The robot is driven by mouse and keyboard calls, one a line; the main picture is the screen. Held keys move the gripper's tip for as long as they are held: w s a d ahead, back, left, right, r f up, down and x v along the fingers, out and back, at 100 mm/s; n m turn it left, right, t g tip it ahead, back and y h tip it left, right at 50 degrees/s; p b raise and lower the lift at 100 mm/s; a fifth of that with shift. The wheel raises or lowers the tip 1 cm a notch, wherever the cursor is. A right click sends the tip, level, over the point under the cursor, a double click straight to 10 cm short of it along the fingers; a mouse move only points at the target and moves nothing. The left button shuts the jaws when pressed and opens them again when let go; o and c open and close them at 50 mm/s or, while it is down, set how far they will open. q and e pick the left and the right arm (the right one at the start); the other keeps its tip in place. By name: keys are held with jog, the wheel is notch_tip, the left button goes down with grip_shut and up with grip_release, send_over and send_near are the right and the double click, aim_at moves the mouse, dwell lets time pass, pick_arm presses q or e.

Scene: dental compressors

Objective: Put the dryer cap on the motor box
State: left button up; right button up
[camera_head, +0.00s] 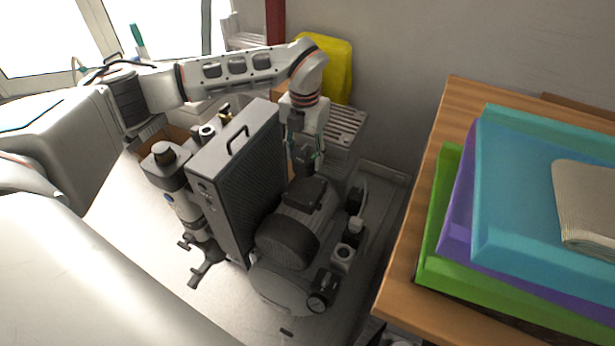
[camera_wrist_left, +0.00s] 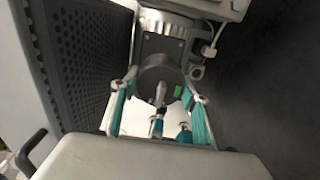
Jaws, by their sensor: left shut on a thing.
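My left gripper (camera_head: 304,158) comes down from above, behind the motor. It is shut on the dryer cap (camera_head: 302,155), a small dark round piece. In the left wrist view the cap (camera_wrist_left: 158,78) sits between the teal-padded fingers of the gripper (camera_wrist_left: 158,112). The motor box (camera_head: 306,193) is the dark block on top of the motor. It also shows in the left wrist view (camera_wrist_left: 165,46), just beyond the cap. The cap appears close to the box's far edge; I cannot tell whether they touch. My right gripper is not in view.
The tall perforated compressor housing (camera_head: 237,180) with a handle stands close to the left of the gripper. A pressure gauge (camera_head: 318,301) sits in front. A yellow object (camera_head: 333,66) is behind the arm. A wooden table (camera_head: 435,300) with stacked trays (camera_head: 500,240) is at the right.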

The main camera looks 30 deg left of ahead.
pick_arm(q)
notch_tip(320, 180, down, 3)
jog(key=shift+r, duration=0.15)
notch_tip(320, 180, down, 5)
jog(key=shift+s+r+b, duration=0.1)
jog(key=shift+b, duration=0.75)
jog(key=shift+f, duration=0.5)
jog(key=shift+r, duration=0.15)
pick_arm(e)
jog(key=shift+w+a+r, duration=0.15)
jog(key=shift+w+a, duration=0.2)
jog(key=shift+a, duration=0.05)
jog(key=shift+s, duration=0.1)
pick_arm(q)
jog(key=o, duration=1.2)
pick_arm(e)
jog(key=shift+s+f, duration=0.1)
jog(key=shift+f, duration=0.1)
